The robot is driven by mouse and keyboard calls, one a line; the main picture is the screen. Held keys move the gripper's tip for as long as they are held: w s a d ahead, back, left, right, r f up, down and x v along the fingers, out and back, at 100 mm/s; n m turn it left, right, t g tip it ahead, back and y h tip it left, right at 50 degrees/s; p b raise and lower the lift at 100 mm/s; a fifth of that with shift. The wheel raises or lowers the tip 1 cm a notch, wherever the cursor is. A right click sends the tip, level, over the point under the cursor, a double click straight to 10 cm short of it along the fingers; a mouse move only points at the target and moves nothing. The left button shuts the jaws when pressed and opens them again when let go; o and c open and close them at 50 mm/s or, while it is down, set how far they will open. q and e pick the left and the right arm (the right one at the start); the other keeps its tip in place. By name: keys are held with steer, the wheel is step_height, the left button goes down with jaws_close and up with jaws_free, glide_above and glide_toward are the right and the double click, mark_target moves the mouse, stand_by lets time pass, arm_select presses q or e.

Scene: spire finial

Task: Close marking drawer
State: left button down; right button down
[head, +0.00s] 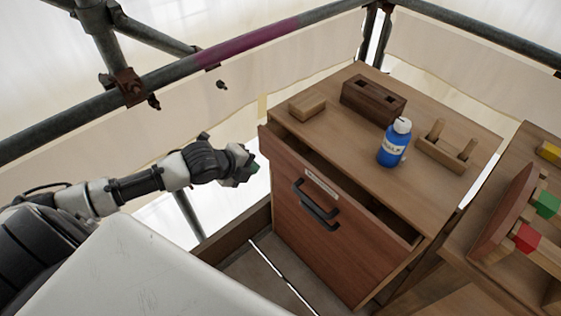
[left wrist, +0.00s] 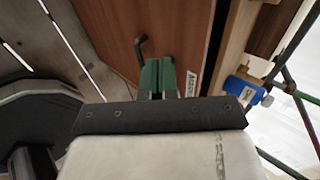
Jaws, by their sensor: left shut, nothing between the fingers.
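The marking drawer (head: 330,205) has a reddish-brown front with a black handle (head: 316,205) and a small white label (head: 321,184). It stands partly open: a dark gap shows between its front and the cabinet top (head: 340,128). My left gripper (head: 247,166) is shut and empty, just left of the drawer front's upper left corner. In the left wrist view its green fingers (left wrist: 157,76) are together before the drawer front (left wrist: 118,30), between the handle (left wrist: 141,46) and the label (left wrist: 191,84). I cannot tell whether they touch it. My right gripper is not in view.
On the cabinet top stand a blue bottle (head: 393,145), a dark wooden block with holes (head: 373,98), a small wooden block (head: 307,107) and a pegged holder (head: 447,150). Scaffold tubes (head: 235,40) run behind. A wooden unit with coloured blocks (head: 526,238) is at right.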

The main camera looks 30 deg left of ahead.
mark_target(287, 150)
arm_select(q)
steer(key=x, duration=0.3)
steer(key=w+r+x, duration=0.1)
steer(key=x, duration=0.6)
steer(key=shift+w+d, duration=0.3)
steer(key=shift+w, duration=0.05)
steer(key=shift+w+d, duration=0.2)
steer(key=shift+w, duration=0.35)
steer(key=w+b, duration=0.1)
steer(key=w+d+b, duration=0.1)
steer(key=w, duration=0.1)
steer(key=shift+w+d+f, duration=0.15)
steer(key=shift+w, duration=0.15)
steer(key=shift+w+d+b, duration=0.1)
steer(key=shift+w+b, duration=0.2)
steer(key=shift+w, duration=0.05)
steer(key=shift+r, duration=0.3)
steer(key=shift+r, duration=0.1)
